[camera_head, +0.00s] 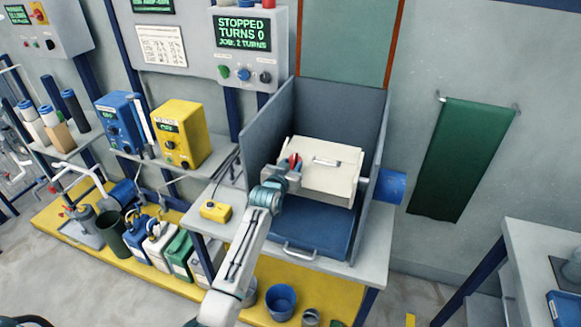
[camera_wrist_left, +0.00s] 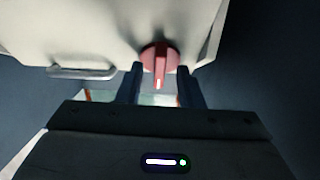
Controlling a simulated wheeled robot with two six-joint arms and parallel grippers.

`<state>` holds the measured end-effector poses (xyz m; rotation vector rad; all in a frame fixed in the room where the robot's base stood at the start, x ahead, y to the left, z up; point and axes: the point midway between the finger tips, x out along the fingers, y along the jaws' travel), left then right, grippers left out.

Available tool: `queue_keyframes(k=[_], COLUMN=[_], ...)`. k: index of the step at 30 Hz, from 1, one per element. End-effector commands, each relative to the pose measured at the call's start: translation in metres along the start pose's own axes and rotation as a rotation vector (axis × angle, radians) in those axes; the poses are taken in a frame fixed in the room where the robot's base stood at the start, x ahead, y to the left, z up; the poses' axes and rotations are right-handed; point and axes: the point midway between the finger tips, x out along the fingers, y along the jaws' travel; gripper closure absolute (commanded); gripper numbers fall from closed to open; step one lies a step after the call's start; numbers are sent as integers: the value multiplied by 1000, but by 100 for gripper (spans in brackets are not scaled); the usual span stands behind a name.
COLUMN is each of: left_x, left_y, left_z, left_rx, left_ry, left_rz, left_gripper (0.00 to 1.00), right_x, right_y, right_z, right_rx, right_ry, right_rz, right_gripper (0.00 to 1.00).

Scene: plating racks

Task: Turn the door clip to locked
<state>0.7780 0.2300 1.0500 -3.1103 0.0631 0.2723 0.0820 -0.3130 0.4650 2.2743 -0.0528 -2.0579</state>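The door clip (camera_wrist_left: 159,62) is a red round knob with a raised grip and a pale mark, on a cream door (camera_wrist_left: 100,35). In the left wrist view its grip points down toward my gripper. In the head view the clip (camera_head: 295,160) shows red on the left part of the cream door (camera_head: 335,182), partly hidden by my gripper. My left gripper (camera_wrist_left: 162,85) is open, its two fingers apart on either side of the clip's grip, with gaps showing; contact is not visible. It also shows in the head view (camera_head: 293,172). My right gripper is not in view.
Grey guard walls (camera_head: 368,120) stand around the door, with a blue tray (camera_head: 310,230) below. A metal handle (camera_head: 327,162) sits on the door, right of the clip. A control panel (camera_head: 245,50) above reads STOPPED, TURNS 0. A yellow button box (camera_head: 216,211) stands at left.

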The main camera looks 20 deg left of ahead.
Motion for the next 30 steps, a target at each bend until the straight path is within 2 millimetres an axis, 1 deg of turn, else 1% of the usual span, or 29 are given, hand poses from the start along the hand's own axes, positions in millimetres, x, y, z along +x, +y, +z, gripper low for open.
queue_keyframes(k=[7,11,14,24,30], left_x=[-1,-6,-17,-75,-98], left_y=[0,1,0,0,0], left_z=[3,4,6,6,4], left_rx=[-2,-2,-1,-1,0], left_ry=[-5,-5,-5,-4,-4], left_rz=[1,1,1,0,0], left_gripper=[67,67,67,67,67], right_x=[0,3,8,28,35], right_y=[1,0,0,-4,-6], right_z=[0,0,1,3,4], right_rx=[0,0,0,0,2], right_ry=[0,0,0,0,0], right_rz=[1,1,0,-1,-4], right_gripper=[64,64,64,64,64])
